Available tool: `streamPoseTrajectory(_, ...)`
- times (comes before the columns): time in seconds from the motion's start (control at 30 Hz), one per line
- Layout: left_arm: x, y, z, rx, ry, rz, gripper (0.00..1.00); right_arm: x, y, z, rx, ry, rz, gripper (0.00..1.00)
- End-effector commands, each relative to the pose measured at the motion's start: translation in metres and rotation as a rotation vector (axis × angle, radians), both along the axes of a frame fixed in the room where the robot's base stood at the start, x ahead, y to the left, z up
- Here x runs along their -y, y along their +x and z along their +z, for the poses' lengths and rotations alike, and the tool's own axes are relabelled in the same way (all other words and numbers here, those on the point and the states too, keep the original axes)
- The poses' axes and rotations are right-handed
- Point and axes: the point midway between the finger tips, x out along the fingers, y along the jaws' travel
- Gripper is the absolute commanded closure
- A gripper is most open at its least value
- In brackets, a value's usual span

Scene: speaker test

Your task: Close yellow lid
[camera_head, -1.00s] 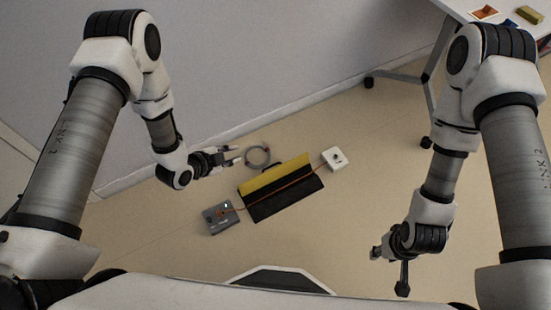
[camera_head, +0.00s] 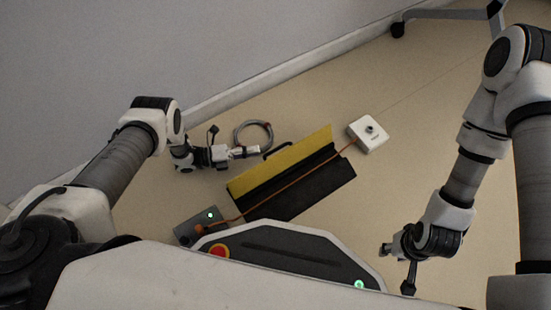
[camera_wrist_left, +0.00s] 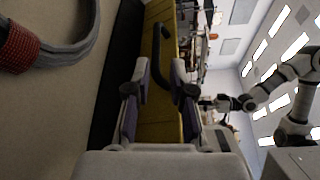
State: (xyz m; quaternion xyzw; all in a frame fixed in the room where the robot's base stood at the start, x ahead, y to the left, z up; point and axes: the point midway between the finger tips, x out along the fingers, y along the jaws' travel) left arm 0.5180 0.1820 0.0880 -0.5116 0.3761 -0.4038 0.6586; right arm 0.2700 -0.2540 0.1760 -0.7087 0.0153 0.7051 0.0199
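The yellow lid (camera_head: 285,160) stands up along the far edge of a black case (camera_head: 305,190) on the floor. A black handle (camera_head: 277,150) sticks out from its far side. My left gripper (camera_head: 257,152) is just left of the handle, behind the lid. In the left wrist view its fingers (camera_wrist_left: 160,95) are apart, with the yellow lid (camera_wrist_left: 160,125) and the black handle (camera_wrist_left: 157,58) beyond them. Nothing is seen held. My right gripper (camera_head: 397,268) hangs at the lower right, away from the case, with fingers apart and empty.
An orange cable (camera_head: 262,198) runs across the case from a grey box (camera_head: 186,223) with a green light to a white box (camera_head: 372,142). A coiled grey cable (camera_head: 240,130) lies behind my left gripper.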

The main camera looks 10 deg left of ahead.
Motion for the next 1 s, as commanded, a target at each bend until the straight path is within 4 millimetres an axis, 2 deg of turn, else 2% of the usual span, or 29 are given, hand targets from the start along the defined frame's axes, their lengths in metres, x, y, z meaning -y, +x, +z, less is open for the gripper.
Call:
streamPoseTrajectory(0.03, 0.001, -0.002, -0.008, -0.005, 0.000, 0.000, 0.77, 0.000, 0.001, -0.006, 0.001, 0.000, 0.000, 0.60)
streamPoseTrajectory(0.17, 0.012, 0.001, -0.008, -0.008, -0.003, -0.002, 0.77, 0.000, 0.001, -0.008, 0.003, 0.000, 0.000, 0.60)
streamPoseTrajectory(0.5, 0.066, 0.024, -0.014, -0.008, -0.001, -0.001, 0.77, 0.001, 0.004, -0.034, 0.012, -0.002, 0.000, 0.60)
streamPoseTrajectory(0.8, 0.072, 0.027, -0.012, -0.009, -0.001, 0.001, 0.77, 0.001, 0.006, -0.034, 0.015, -0.003, 0.002, 0.60)
streamPoseTrajectory(0.87, 0.072, 0.027, -0.012, -0.009, -0.001, 0.001, 0.95, 0.001, 0.006, -0.034, 0.015, -0.003, 0.002, 0.60)
streamPoseTrajectory(0.9, 0.072, 0.027, -0.012, -0.009, -0.001, 0.001, 1.00, 0.001, 0.006, -0.034, 0.015, -0.003, 0.002, 0.60)
streamPoseTrajectory(1.0, 0.072, 0.027, -0.012, -0.009, -0.001, 0.001, 1.00, 0.001, 0.006, -0.034, 0.015, -0.003, 0.002, 0.60)
